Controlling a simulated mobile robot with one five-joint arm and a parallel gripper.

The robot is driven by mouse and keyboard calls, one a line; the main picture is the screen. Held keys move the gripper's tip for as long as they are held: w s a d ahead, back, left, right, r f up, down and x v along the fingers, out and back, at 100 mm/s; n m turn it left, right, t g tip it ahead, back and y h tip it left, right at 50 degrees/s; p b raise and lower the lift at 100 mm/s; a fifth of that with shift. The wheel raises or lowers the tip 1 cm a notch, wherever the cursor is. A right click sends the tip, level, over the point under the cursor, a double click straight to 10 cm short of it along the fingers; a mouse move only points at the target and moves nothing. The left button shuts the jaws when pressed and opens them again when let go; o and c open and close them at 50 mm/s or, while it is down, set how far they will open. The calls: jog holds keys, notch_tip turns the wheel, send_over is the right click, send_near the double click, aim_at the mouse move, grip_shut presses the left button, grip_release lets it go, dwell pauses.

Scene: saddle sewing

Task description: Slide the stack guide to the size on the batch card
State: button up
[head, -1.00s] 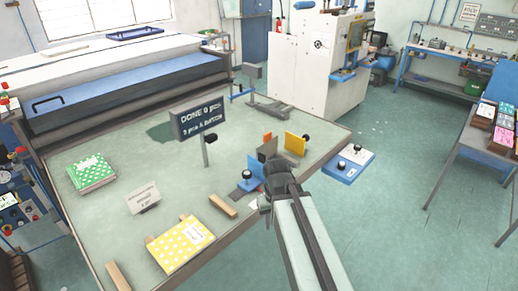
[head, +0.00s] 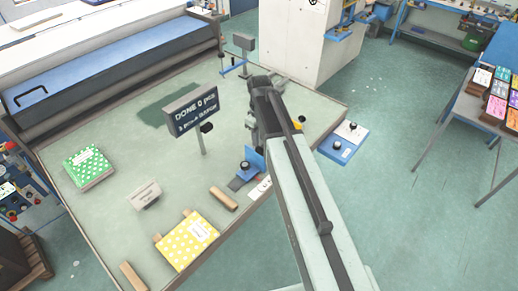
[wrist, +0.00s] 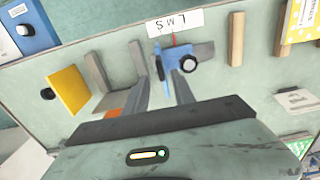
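The stack guide (wrist: 177,60) is a blue block with a black knob in the wrist view, on a grey slide below a white S-M-L scale (wrist: 175,22). A thin red pointer stands near the middle letter, seen upside down. In the head view the guide (head: 250,166) is left of my arm. My gripper (wrist: 161,85) has its two grey fingers apart, above the table and near the guide, with nothing visibly between them. In the head view its fingertips are hidden. A small standing card (head: 146,195) is on the table; its writing is unreadable.
A yellow dotted stack (head: 188,240) lies near wooden strips (head: 223,198); a green dotted stack (head: 88,166) lies left. In the wrist view, a yellow plate (wrist: 68,90) stands left of the fingers.

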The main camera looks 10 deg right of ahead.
aim_at(260, 147)
notch_tip(260, 147, down, 6)
jog(key=b, duration=0.4)
jog(key=shift+r, duration=0.15)
jog(key=shift+s+r, duration=0.1)
jog(key=shift+r, duration=0.05)
grip_shut()
jog(key=shift+s, duration=0.1)
dwell(0.8)
